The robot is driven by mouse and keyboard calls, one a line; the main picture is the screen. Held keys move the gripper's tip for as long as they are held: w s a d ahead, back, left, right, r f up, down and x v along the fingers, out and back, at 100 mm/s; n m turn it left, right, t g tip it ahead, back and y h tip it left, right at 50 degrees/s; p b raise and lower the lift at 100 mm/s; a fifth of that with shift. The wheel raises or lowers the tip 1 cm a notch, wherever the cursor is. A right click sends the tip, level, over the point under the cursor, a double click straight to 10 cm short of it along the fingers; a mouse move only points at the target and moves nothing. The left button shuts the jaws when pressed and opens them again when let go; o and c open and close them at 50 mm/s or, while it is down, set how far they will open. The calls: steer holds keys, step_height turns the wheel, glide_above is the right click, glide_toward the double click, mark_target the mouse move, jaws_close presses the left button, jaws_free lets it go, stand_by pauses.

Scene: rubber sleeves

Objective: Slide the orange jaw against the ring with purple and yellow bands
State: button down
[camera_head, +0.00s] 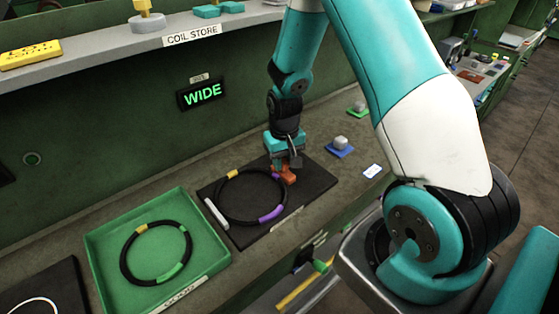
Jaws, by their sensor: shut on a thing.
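The black ring with a purple and a yellow band (270,214) lies flat on a dark mat (246,238). Its yellow band is at the upper left and its purple band at the lower right. The orange jaw (288,177) stands on the mat at the ring's upper right side. It looks very close to the ring, but I cannot tell whether they touch. My gripper (283,162) points down over the orange jaw and is shut on it, partly hiding it. A pale bar (216,214) lies at the ring's left side.
A green tray (104,260) at lower left holds another black ring with yellow and green bands (183,265). A grey knob on a blue base (340,145) stands right of the mat, with another on green (358,108) behind. A lit WIDE sign (202,94) hangs on the wall.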

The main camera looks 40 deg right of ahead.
mark_target(283, 162)
steer(key=shift+a, duration=0.1)
steer(key=c, duration=0.8)
jaws_free()
step_height(283, 162, up, 18)
steer(key=b, duration=0.3)
steer(key=shift+f+b, duration=0.25)
steer(key=shift+b, duration=0.1)
steer(key=s+a+n+y+b, duration=0.1)
steer(key=s+a+n, duration=0.2)
steer(key=s+a, duration=0.4)
steer(key=s+a+n+y+b, duration=0.1)
steer(key=s+a+n+b, duration=0.1)
steer(key=s+a, duration=0.5)
steer(key=s+a+n+y+b, duration=0.2)
steer(key=s+a+n, duration=0.2)
steer(key=s+a, duration=0.3)
steer(key=shift+a+f+n, duration=0.1)
steer(key=shift+a+n, duration=0.3)
steer(key=shift+w, duration=0.1)
